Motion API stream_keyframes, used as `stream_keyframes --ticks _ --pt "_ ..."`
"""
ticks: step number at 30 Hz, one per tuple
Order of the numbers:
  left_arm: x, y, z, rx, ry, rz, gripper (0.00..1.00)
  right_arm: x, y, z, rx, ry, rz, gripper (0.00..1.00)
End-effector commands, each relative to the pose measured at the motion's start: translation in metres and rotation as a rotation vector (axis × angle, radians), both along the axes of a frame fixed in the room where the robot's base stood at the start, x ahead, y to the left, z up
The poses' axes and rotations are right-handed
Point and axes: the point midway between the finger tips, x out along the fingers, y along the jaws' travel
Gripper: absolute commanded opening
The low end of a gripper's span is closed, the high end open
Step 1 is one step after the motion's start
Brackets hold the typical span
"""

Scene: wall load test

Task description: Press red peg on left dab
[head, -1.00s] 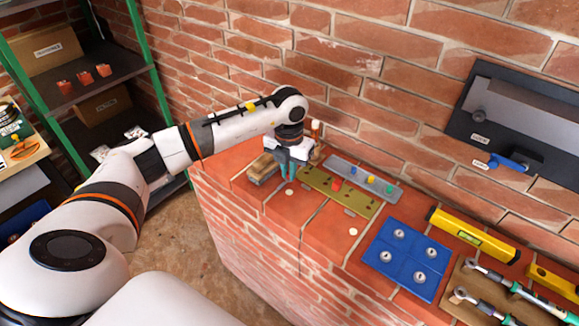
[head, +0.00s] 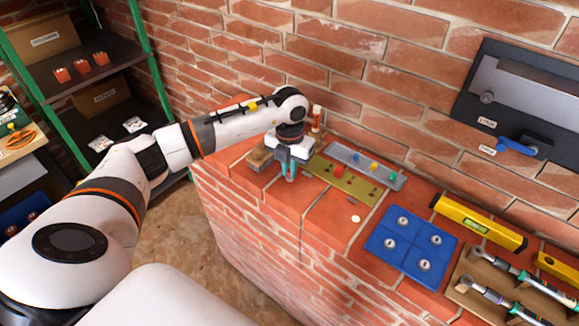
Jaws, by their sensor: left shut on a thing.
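My left gripper (head: 290,178) points down at the brick ledge, its teal fingertips low over the ledge's left part. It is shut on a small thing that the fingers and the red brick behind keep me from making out. A pale round dab (head: 355,218) shows on the ledge to the right; the spot under the gripper is hidden. A red piece (head: 339,171) stands on the olive plate (head: 358,188) right of the gripper. My right gripper is not in view.
A wooden block (head: 259,158) lies left of the gripper, and a small bottle (head: 316,118) stands behind. A blue plate with metal pieces (head: 409,241), a yellow level (head: 478,226) and a tool board (head: 463,283) fill the right. The brick wall rises close behind.

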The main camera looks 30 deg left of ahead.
Motion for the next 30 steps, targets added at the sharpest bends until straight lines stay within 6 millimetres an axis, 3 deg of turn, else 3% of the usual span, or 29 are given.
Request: stream_keyframes --ticks 30 --pt "-0.0002 0.0002 -0.0077 0.000 0.000 0.000 0.00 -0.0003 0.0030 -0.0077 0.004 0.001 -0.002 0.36"
